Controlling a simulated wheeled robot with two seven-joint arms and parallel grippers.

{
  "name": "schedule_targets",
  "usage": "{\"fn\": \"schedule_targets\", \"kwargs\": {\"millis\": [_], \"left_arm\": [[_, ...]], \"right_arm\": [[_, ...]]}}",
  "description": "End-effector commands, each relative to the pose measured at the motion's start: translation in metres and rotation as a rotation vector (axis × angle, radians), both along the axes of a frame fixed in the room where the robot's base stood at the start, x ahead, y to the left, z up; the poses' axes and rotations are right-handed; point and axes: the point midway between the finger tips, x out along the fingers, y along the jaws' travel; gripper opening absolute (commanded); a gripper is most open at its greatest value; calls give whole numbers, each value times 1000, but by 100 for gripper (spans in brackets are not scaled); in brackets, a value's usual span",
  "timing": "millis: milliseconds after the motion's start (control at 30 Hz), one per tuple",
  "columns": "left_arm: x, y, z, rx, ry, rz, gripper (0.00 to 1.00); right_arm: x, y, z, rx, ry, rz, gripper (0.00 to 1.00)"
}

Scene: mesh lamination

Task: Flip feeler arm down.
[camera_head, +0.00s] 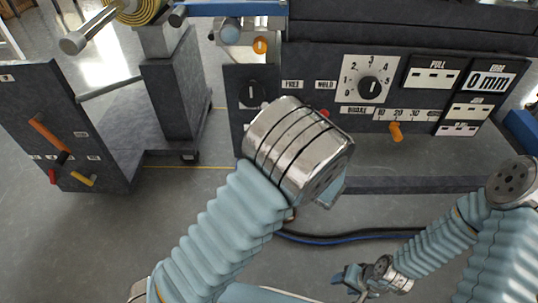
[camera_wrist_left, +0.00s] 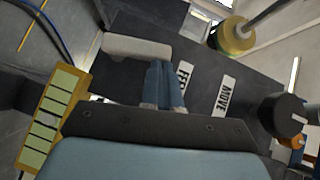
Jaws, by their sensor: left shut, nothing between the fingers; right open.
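I cannot make out for certain which part is the feeler arm. In the left wrist view, a pale grey rounded bar (camera_wrist_left: 137,47) lies across the dark panel, right at my left fingertips. My left gripper (camera_wrist_left: 163,68) has its blue fingers together with nothing between them; whether they touch the bar I cannot tell. In the head view my left wrist hides most of that gripper. My right gripper (camera_head: 350,278) is low at the right of the head view, open and empty, well away from the machine.
The machine's dark front panel (camera_head: 310,75) carries a dial (camera_head: 370,88), a black knob (camera_head: 252,93), an orange lever (camera_head: 396,132) and labels. A side unit (camera_head: 70,120) with coloured levers stands at left. Dark and blue cables (camera_head: 350,238) lie on the floor. Open floor lies between.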

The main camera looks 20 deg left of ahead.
Motion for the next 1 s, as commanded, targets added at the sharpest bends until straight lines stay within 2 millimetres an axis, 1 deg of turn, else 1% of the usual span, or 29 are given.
{"fn": "schedule_targets", "kwargs": {"millis": [33,100,400,1000], "left_arm": [[-1,3,-1,-29,-8,2,0],[-1,5,0,-66,-19,1,0],[-3,11,3,-159,-46,0,0],[-3,12,4,-171,-49,2,0]], "right_arm": [[0,-1,-5,-1,0,-1,51],[1,-2,-8,-3,-2,-3,51],[1,-3,-15,-4,-2,-5,51],[1,-3,-15,-4,-2,-5,51]]}}
